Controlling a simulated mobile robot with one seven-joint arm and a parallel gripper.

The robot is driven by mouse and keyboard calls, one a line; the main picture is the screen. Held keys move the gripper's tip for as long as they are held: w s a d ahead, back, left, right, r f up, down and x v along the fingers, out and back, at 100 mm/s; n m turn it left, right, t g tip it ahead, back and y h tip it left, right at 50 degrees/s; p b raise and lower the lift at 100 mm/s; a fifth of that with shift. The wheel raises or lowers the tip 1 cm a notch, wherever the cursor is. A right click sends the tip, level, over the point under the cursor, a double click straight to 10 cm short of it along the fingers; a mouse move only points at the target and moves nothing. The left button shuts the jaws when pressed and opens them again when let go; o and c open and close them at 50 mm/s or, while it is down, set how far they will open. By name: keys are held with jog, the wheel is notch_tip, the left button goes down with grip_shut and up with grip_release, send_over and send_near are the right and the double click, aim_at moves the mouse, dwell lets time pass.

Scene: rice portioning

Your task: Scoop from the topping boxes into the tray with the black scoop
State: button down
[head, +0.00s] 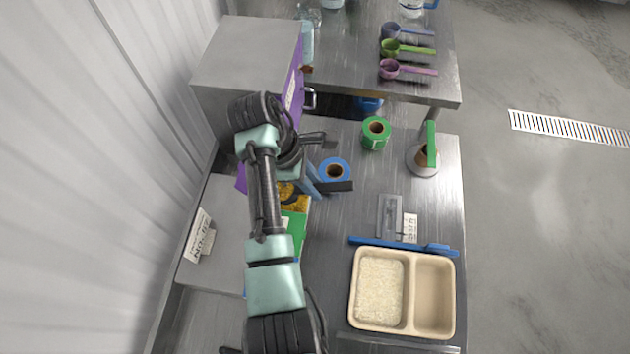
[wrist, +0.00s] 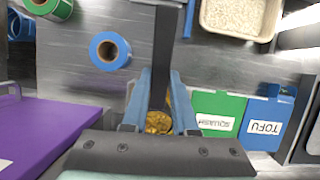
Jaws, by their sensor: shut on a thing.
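My gripper (head: 308,178) is shut on the black scoop (head: 335,186), beside the topping boxes. In the wrist view the blue fingers of my gripper (wrist: 158,105) flank the scoop's dark handle (wrist: 165,70); its bowl is hard to make out. Yellow-brown topping (wrist: 158,123) shows between the fingers; I cannot tell whether it is in the scoop or in a box below. The green box part labelled SQUASH (wrist: 215,108) lies beside the blue one labelled TOFU (wrist: 264,127). The beige two-compartment tray (head: 409,290) has rice at left; its right compartment looks empty.
A blue tape roll (head: 335,168) and a green one (head: 376,133) stand right of my gripper. A purple panel (head: 291,88) stands upright behind it. A blue bar (head: 395,245) lies along the tray's far edge. Three measuring spoons (head: 392,48) lie at the back.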

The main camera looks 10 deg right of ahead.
jog(key=shift+r+y+p, duration=0.3)
jog(key=shift+r+p, duration=1.25)
jog(key=shift+p, duration=0.6)
notch_tip(320, 180, up, 5)
jog(key=p, duration=0.5)
jog(key=shift+f, duration=0.1)
jog(key=shift+s, duration=0.1)
